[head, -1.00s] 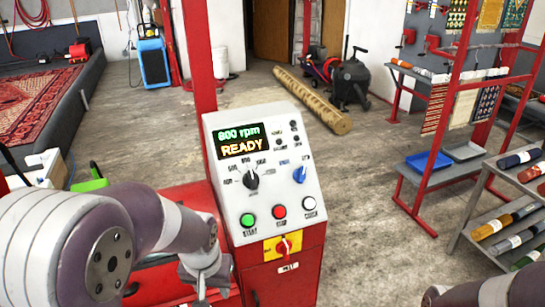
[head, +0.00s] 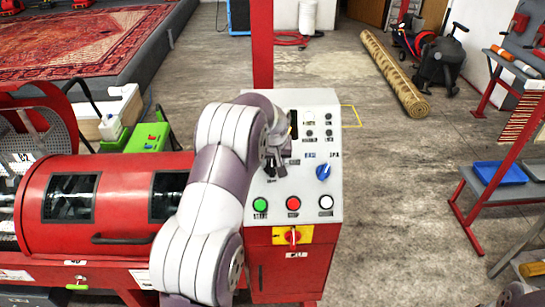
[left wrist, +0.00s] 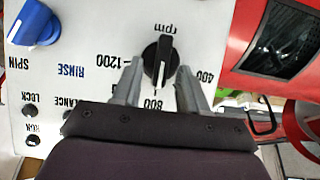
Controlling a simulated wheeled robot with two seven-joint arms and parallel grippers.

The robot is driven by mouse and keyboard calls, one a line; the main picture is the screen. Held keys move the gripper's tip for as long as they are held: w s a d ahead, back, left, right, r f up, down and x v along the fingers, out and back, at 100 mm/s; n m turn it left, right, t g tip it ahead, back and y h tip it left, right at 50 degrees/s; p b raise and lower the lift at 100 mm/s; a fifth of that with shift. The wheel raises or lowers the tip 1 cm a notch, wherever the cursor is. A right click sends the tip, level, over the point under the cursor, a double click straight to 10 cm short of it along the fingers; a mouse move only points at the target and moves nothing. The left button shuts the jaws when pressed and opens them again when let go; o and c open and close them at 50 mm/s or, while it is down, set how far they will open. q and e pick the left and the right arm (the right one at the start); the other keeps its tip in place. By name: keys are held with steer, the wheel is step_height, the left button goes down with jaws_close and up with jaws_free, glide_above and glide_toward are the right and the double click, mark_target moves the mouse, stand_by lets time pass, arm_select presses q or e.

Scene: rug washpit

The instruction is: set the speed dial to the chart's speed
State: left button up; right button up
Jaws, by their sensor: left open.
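The black speed dial (left wrist: 160,58) is on the light grey control panel (head: 325,205). In the left wrist view it appears upside down, with numbers from 400 to 1200 around it and its white line towards 800. My left gripper (left wrist: 161,72) is open, one finger on each side of the dial; I cannot tell whether they touch it. In the head view my left gripper (head: 277,157) is over the panel, and my arm hides most of the dial and display. A blue spin knob (head: 323,171) sits to the right. I cannot make out a speed chart.
Green (head: 260,204), red (head: 293,203) and white (head: 326,202) buttons line the panel's lower edge, above a red switch on a yellow plate (head: 292,236). A red drum machine (head: 120,185) stands left. A rolled rug (head: 395,75) lies on open floor behind.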

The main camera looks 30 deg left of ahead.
arm_select(q)
steer(key=shift+w+f, duration=0.15)
steer(key=shift+f, duration=0.2)
steer(key=shift+s+a, duration=0.15)
steer(key=shift+s, duration=0.05)
steer(key=shift+c, duration=0.3)
steer(key=c, duration=0.5)
jaws_close()
